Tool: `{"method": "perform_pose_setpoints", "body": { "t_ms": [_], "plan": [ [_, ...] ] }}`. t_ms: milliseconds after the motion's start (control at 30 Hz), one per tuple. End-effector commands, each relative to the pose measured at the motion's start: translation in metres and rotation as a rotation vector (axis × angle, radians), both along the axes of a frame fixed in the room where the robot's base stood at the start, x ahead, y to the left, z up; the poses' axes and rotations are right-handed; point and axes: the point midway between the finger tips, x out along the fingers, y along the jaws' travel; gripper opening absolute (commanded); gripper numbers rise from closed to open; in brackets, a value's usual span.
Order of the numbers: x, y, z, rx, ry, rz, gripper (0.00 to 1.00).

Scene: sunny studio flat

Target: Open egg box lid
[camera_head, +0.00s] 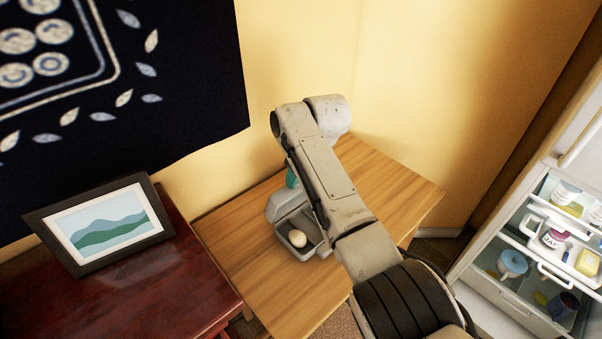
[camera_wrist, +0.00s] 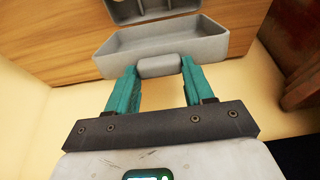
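The grey egg box (camera_head: 313,247) stands on the wooden table with a pale egg (camera_head: 297,238) in its base. Its lid (camera_head: 285,203) is swung up and back towards the wall, so the box is open. In the wrist view the lid (camera_wrist: 205,45) shows its hollow inside, with the base (camera_wrist: 160,14) beyond it, partly cut off. My gripper (camera_wrist: 160,70) has its teal fingers on either side of the lid's front tab (camera_wrist: 160,66), seemingly touching it. In the head view my arm hides most of my gripper (camera_head: 291,178).
The wooden table (camera_head: 260,280) is otherwise clear around the box. A yellow wall (camera_head: 300,50) stands close behind it. A dark red cabinet (camera_head: 130,290) with a framed picture (camera_head: 105,224) is at left. An open fridge (camera_head: 545,240) is at right.

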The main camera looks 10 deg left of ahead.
Motion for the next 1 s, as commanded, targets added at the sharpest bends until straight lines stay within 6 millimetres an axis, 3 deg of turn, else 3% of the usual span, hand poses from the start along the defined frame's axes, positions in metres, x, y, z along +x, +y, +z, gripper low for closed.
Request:
{"method": "perform_pose_setpoints", "body": {
  "t_ms": [300, 633, 767, 1000],
  "plan": [
    [0.000, 0.000, 0.000, 0.000, 0.000, 0.000, 0.79],
    [-0.001, -0.001, 0.005, 0.001, -0.001, 0.000, 0.79],
    [-0.003, -0.004, 0.019, 0.003, -0.003, 0.000, 0.79],
    [-0.012, -0.017, 0.061, 0.003, -0.004, 0.000, 0.79]
  ]
}}
